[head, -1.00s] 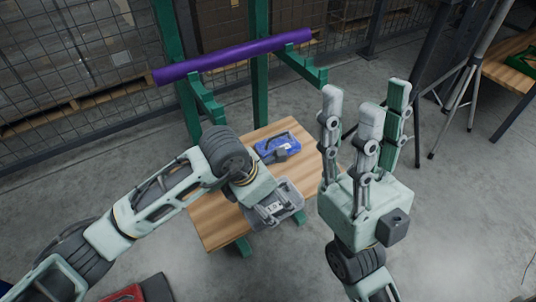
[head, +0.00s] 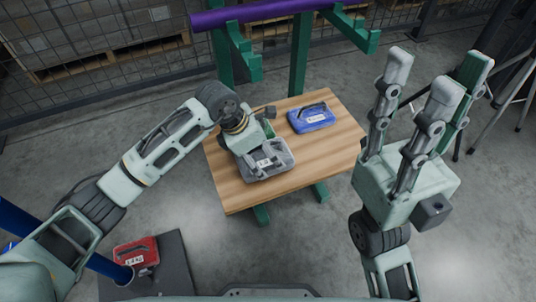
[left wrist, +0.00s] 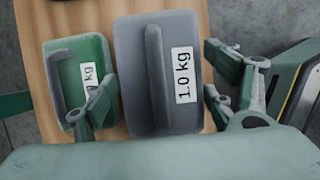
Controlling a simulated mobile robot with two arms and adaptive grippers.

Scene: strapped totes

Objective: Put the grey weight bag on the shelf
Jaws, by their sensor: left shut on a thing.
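The grey weight bag (head: 280,166), a flat slab with a ridge handle and a white label, is under my left gripper (head: 255,150) in the head view. It is over the front part of the wooden shelf (head: 235,195); I cannot tell whether it touches the wood. In the left wrist view the grey bag (left wrist: 133,95) reads "1.0 kg" and lies between the fingers of my left gripper (left wrist: 160,95), which is shut on it. My right gripper (head: 435,85) is open, empty and raised, right of the shelf.
A blue bag (head: 311,118) lies on the shelf's back part. A green bag (left wrist: 80,75) is left of the grey one in the left wrist view. A red bag (head: 136,253) lies on a dark mat (head: 178,270). A purple bar (head: 265,11) spans the green posts behind.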

